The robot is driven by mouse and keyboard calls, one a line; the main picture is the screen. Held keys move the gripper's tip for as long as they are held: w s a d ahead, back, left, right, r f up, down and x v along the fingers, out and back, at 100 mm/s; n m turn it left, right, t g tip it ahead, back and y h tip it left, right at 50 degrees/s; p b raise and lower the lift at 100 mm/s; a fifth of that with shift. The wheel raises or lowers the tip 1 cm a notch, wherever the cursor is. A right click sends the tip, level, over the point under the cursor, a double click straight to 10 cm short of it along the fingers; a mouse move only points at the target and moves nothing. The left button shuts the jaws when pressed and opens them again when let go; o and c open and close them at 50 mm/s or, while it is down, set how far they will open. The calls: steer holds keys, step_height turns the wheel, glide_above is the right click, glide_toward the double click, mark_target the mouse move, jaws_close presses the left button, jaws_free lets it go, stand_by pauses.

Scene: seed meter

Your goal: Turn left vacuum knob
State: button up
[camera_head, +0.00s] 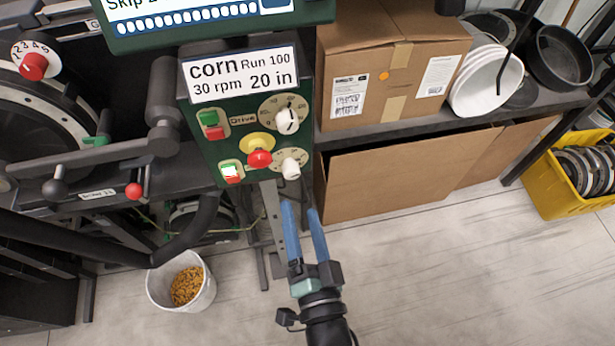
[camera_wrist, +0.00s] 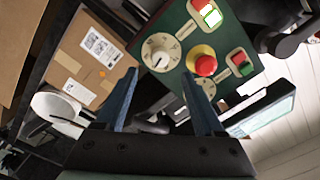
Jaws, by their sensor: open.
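A green control panel (camera_head: 240,140) carries two white knobs with dials on its right side. The upper knob (camera_head: 287,121) is in the row marked "Drive". The lower knob (camera_head: 290,168) has no label I can read; it shows whole in the wrist view (camera_wrist: 160,56), where a finger partly hides the upper dial. I cannot read "vacuum" on either. A red knob (camera_head: 34,67) with a numbered dial is at the far left. My gripper (camera_head: 300,207) is open and empty, below the panel in the head view. In the wrist view its blue fingers (camera_wrist: 160,73) point toward the panel, apart from both knobs.
A red mushroom button (camera_head: 260,158) sits left of the lower knob, with red-and-green switches (camera_head: 213,125) beyond. A cardboard box (camera_head: 385,70) stands right of the panel on a dark shelf (camera_head: 440,123). A bucket of grain (camera_head: 206,292) stands on the floor. Floor at lower right is clear.

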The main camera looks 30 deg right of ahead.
steer(key=shift+v, duration=2.25)
